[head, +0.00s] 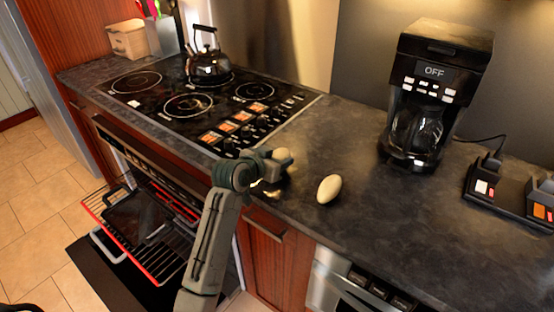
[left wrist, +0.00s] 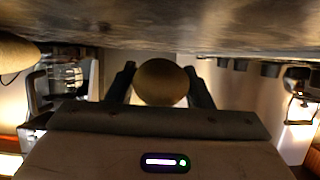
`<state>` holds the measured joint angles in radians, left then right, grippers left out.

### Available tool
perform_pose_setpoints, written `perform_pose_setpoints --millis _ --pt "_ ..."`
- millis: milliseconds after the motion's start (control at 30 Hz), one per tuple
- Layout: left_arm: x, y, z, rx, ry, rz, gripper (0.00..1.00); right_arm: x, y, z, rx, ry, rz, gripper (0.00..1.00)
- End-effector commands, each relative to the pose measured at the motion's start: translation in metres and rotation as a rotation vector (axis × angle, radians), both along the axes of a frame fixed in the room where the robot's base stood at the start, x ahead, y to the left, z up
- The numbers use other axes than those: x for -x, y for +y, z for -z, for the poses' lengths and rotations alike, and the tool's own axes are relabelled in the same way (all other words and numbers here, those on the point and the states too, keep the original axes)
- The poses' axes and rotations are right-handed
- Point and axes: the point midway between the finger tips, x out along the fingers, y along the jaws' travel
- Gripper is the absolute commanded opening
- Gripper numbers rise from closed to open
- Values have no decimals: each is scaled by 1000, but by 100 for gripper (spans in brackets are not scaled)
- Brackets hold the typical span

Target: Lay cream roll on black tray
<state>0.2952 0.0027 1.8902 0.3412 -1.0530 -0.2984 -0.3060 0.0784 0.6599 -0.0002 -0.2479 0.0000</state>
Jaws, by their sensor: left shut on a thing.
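My left gripper (head: 279,166) is shut on a cream roll (head: 284,157) at the front edge of the dark counter, right of the stove. In the left wrist view the roll (left wrist: 160,82) sits between the two fingers, close to the counter surface. The gripper partly hides it in the head view. A second pale, egg-shaped roll (head: 329,189) lies on the counter to the right and shows at the left of the wrist view (left wrist: 15,53). A black tray (head: 135,216) is on the red-edged rack of the open oven, lower left. My right gripper is not in view.
The oven rack (head: 172,268) sticks out below the stove (head: 190,104), which bears a kettle (head: 208,64). A coffee maker (head: 433,90) stands at the back right and a black holder (head: 510,196) at the far right. The counter between is mostly clear.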

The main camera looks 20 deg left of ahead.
Motion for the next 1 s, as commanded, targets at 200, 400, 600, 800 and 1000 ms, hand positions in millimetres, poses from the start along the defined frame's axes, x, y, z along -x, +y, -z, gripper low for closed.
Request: perform_pose_setpoints --millis 200,400,600,800,1000 --pt "1 1 13 0 -2 -1 24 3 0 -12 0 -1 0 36" --pt "1 1 14 0 -2 -1 23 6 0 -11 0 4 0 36" --pt "1 1 17 1 -2 -1 56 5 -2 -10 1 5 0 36" --pt "1 1 17 1 -2 -1 68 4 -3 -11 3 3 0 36" --pt "1 1 18 0 -2 -1 68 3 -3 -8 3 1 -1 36"
